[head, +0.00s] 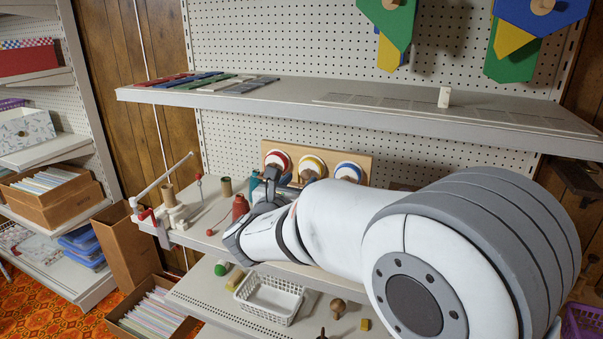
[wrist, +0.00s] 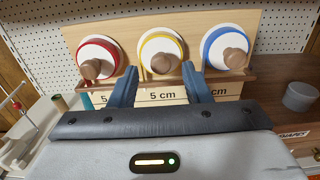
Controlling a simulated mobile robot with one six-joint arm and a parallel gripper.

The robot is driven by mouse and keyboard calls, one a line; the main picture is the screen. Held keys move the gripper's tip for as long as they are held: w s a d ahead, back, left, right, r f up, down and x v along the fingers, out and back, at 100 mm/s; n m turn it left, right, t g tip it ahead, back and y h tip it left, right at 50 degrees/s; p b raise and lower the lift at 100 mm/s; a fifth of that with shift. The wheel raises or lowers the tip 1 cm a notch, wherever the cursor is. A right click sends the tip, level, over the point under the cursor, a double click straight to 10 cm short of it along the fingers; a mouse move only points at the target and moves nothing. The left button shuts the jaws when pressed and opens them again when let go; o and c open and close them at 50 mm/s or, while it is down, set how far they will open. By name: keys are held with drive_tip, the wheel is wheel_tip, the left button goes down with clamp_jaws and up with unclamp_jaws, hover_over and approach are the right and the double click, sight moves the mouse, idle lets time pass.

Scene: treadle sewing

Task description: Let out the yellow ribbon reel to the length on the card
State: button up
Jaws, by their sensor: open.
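The yellow ribbon reel (wrist: 160,42) is the middle one of three on a wooden board. It has a white face, a yellow rim and a brown knob (wrist: 160,64). In the head view it (head: 313,161) shows partly behind my arm. A card (wrist: 164,96) below it reads "5 cm"; its edges are hidden by my fingers. A narrow yellow strip shows at the reel's lower left. My gripper (wrist: 160,70) is open, its two blue fingers apart on either side of the knob in the picture. Nothing is between them but the view of the knob and card; I cannot tell the remaining distance.
A red reel (wrist: 97,44) is to the left and a blue reel (wrist: 226,36) to the right, each with a knob. A brown ledge runs under the reels. A grey cup (wrist: 299,97) stands at right. A red spool (head: 240,207) stands left of my arm.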

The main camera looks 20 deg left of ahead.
sight(305, 176)
drive_tip(key=shift+w+d+p, duration=0.15)
drive_tip(key=shift+w+p, duration=0.15)
drive_tip(key=shift+w, duration=1.2)
drive_tip(key=shift+c, duration=0.4)
